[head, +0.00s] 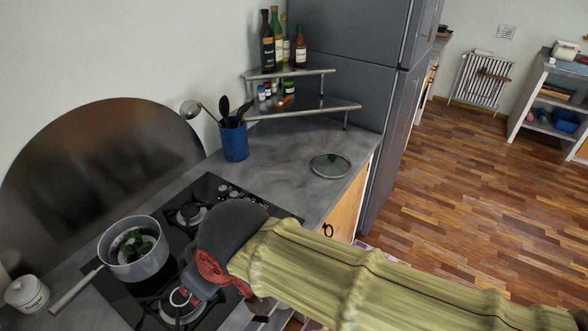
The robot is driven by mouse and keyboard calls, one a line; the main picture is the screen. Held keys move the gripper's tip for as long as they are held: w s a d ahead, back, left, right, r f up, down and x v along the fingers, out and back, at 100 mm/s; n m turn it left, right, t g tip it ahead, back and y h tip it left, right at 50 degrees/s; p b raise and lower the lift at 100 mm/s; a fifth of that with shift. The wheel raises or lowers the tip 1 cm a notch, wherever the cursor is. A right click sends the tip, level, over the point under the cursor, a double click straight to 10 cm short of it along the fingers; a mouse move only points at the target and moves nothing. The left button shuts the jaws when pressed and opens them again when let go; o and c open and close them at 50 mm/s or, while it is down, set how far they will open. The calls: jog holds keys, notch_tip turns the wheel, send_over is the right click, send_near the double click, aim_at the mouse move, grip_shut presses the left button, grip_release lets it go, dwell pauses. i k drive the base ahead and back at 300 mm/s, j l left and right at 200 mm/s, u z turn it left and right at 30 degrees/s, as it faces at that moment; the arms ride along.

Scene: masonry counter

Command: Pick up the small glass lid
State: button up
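The small glass lid (330,166) lies flat on the grey counter, near its right edge and in front of the corner shelf. It is round and see-through with a dark rim and a small knob. My gripper (190,296) is over the stove, at the lower left of the lid and well apart from it. My arm comes in from the lower right, and its dark and red end points down to the left. The fingers are mostly hidden, so I cannot tell whether they are open or shut.
A grey pot (133,248) with green contents stands on the black hob (122,298). A blue utensil holder (234,140) stands left of the lid. A corner shelf (303,108) with bottles and jars is behind. A tall grey fridge (345,40) stands beyond. The counter around the lid is clear.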

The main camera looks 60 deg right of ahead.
aim_at(326, 164)
jog(key=z, duration=2.05)
jog(key=i+l+u, duration=0.5)
jog(key=l+u, duration=0.3)
jog(key=i+j, duration=0.05)
jog(key=j, duration=0.1)
